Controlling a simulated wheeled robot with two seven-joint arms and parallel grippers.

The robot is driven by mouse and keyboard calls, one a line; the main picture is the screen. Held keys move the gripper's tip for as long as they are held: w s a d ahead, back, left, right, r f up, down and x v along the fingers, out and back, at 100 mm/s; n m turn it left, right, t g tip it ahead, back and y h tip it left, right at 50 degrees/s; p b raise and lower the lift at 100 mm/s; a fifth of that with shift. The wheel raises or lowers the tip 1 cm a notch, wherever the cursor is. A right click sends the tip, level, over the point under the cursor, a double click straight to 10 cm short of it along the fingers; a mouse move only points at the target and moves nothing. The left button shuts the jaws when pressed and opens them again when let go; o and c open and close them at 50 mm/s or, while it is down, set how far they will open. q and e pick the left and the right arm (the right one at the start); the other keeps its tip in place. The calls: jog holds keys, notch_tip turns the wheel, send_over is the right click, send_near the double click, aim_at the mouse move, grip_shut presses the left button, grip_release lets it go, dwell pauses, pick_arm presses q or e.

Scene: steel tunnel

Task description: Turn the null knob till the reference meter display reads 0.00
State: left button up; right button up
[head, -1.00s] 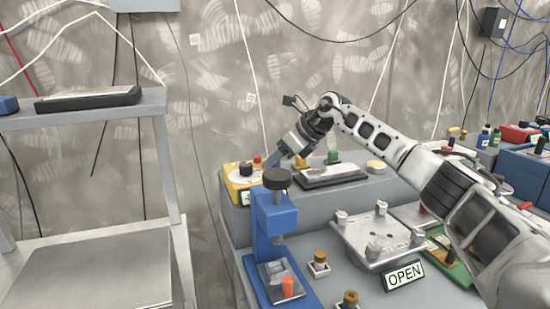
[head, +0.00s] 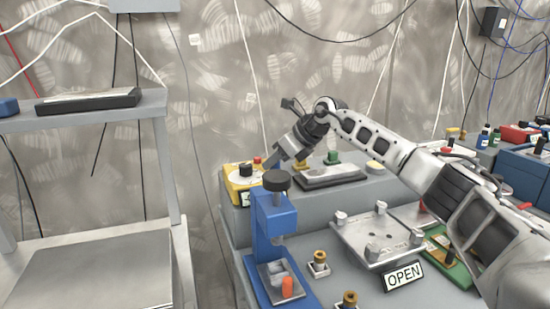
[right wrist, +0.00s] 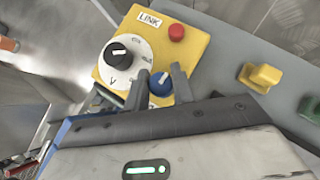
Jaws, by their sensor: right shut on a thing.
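A yellow meter box (head: 231,190) stands at the back left of the grey bench; it fills the upper middle of the right wrist view (right wrist: 193,52). It carries a black knob on a white dial marked V (right wrist: 118,50), a LINK label (right wrist: 150,19), a red button (right wrist: 177,33) and a blue knob (right wrist: 161,84). My right gripper (right wrist: 160,76) is shut on the blue knob, one finger each side. In the head view my right gripper (head: 273,164) reaches down to the box. A small panel (head: 245,199) on the box front is too small to read. My left gripper is out of view.
A blue press-like stand (head: 274,225) is just in front of the box. A grey plate fixture (head: 375,240) with an OPEN sign (head: 404,276) is to its right. Yellow (right wrist: 260,76) and green (right wrist: 310,107) knobs lie right of the box. A steel rack (head: 95,265) is at left.

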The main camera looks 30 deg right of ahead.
jog(key=shift+r+m+h+p, duration=0.1)
jog(key=shift+m+h+p, duration=0.25)
jog(key=shift+m+h, duration=0.25)
jog(key=shift+m+t+h, duration=0.4)
jog(key=shift+m+h, duration=0.1)
jog(key=shift+m, duration=0.4)
jog(key=m+h, duration=0.2)
jog(key=m, duration=0.1)
jog(key=shift+a+b, duration=0.1)
jog(key=shift+b, duration=0.25)
jog(key=shift+m+h+b, duration=0.45)
jog(key=shift+m+h, duration=0.25)
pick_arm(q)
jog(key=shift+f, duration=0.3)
pick_arm(e)
jog(key=shift+m, duration=0.4)
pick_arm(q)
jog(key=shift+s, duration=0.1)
pick_arm(e)
jog(key=o, duration=1)
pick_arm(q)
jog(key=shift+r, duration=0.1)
pick_arm(e)
jog(key=shift+h, duration=0.3)
